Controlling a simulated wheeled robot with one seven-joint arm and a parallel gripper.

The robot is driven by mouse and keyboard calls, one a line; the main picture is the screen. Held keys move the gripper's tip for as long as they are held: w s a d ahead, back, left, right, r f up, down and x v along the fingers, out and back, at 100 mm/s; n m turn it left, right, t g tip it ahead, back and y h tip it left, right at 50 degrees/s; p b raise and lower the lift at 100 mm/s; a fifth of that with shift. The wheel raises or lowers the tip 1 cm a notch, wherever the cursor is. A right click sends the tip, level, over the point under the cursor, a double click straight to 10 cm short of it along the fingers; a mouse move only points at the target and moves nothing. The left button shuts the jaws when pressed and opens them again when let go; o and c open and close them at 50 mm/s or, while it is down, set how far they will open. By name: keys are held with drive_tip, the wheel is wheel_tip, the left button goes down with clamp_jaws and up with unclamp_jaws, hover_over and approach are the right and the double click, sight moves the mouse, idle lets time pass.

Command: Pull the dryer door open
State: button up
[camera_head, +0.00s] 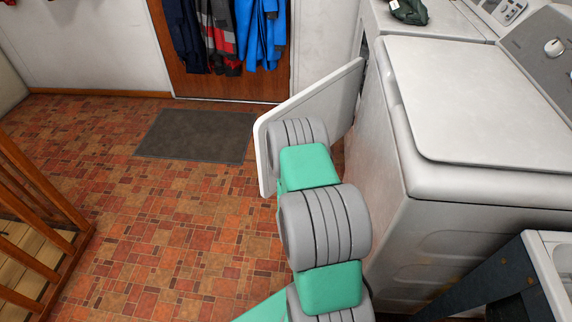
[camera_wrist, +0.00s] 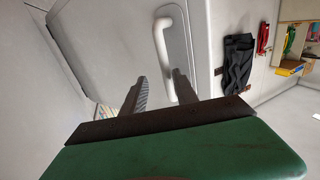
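The dryer door (camera_head: 335,88) is a flat white panel. It stands swung well out from the front of the far white machine, the dryer (camera_head: 440,22), partly hidden by my arm. In the wrist view a pale bar handle (camera_wrist: 161,40) shows on a light grey panel, which appears to be the door. My gripper (camera_wrist: 160,76) has its two dark fingers apart with nothing held between them. The lower end of the handle appears between the fingers in the picture; I cannot tell whether they touch. The head view hides my gripper behind my arm and the door.
A white top-lid machine (camera_head: 480,105) stands close on the right, with a tub on a dark stand (camera_head: 500,285) nearer. A grey mat (camera_head: 197,135) lies on the open tiled floor. A wooden railing (camera_head: 35,205) is at left; jackets (camera_head: 215,35) hang on the brown door.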

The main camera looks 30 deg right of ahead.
drive_tip(key=v, duration=0.5)
drive_tip(key=shift+s+a, duration=0.1)
drive_tip(key=shift+s, duration=0.2)
drive_tip(key=w+d+r+m+g+h+p, duration=0.1)
drive_tip(key=w+r+g+p, duration=0.3)
drive_tip(key=r, duration=0.5)
drive_tip(key=w+r+m+g+p, duration=0.1)
drive_tip(key=w+r+g+p, duration=0.1)
drive_tip(key=w+r+p, duration=0.5)
drive_tip(key=s+a+r+n+g+y+p, duration=0.2)
drive_tip(key=s+a+r+g+y+p, duration=0.15)
drive_tip(key=s+a+r, duration=0.6)
drive_tip(key=s+a+r+n+g+y+p, duration=0.3)
drive_tip(key=s+a+r+n+g, duration=0.1)
drive_tip(key=s+a+r, duration=0.6)
drive_tip(key=s+a, duration=0.2)
drive_tip(key=shift+s+r+p, duration=0.2)
drive_tip(key=shift+s+p, duration=0.1)
drive_tip(key=shift+p, duration=0.1)
